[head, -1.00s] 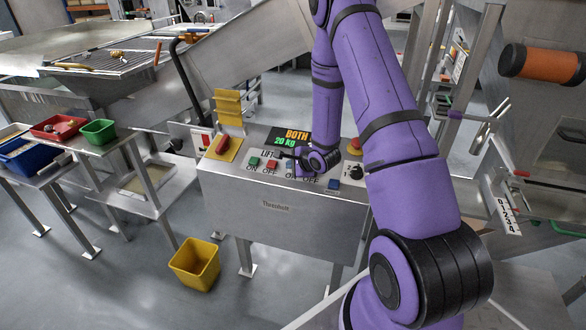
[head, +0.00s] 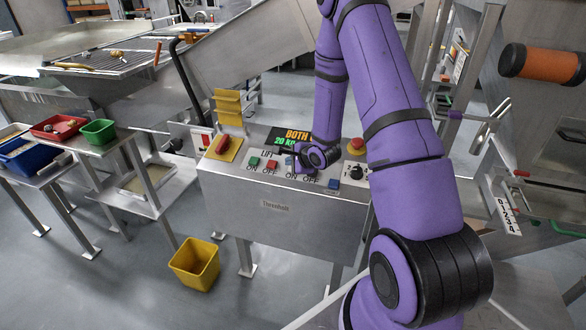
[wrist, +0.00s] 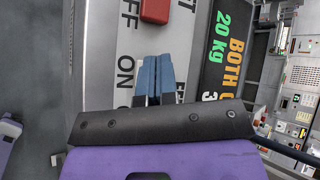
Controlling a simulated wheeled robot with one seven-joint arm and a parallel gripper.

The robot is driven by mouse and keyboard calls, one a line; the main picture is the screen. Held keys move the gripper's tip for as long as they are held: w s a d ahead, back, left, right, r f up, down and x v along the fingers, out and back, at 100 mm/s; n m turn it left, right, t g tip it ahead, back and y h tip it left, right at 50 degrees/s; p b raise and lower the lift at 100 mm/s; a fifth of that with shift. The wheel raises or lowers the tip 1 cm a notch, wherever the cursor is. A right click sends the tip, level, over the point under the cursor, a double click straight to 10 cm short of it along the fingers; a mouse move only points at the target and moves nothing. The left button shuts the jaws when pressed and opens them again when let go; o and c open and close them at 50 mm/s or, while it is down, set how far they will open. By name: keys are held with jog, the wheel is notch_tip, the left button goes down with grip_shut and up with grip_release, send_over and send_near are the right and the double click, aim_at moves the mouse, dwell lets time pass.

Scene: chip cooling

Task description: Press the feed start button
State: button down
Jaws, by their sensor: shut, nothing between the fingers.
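The control panel (head: 222,180) has a LIFT pair of buttons, a green one (head: 254,162) over ON and a red one (head: 272,166) over OFF. A second ON/OFF pair of labels lies to the right. Its buttons are hidden by my gripper (head: 290,160), so I cannot see the feed start button. In the wrist view, my blue fingers (wrist: 153,78) are together and empty, over the panel beside the ON label (wrist: 125,75). A partly hidden label starting with FE shows on their other side. I cannot tell whether the tips touch a button.
A red button (wrist: 155,10) is just above the fingertips in the wrist view. A lit display (head: 289,137) reads BOTH 20 kg. A red mushroom button (head: 356,145), a black knob (head: 355,170) and a blue button (head: 334,184) are to the right. A yellow bin (head: 195,264) stands on the floor.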

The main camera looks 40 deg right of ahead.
jog(key=shift+s+a+r, duration=0.15)
jog(key=shift+a+r, duration=0.05)
jog(key=shift+r, duration=0.6)
jog(key=shift+s+a+r, duration=0.2)
jog(key=shift+r, duration=0.55)
jog(key=shift+s+a+r, duration=0.15)
jog(key=shift+a+r, duration=0.05)
jog(key=shift+r, duration=0.6)
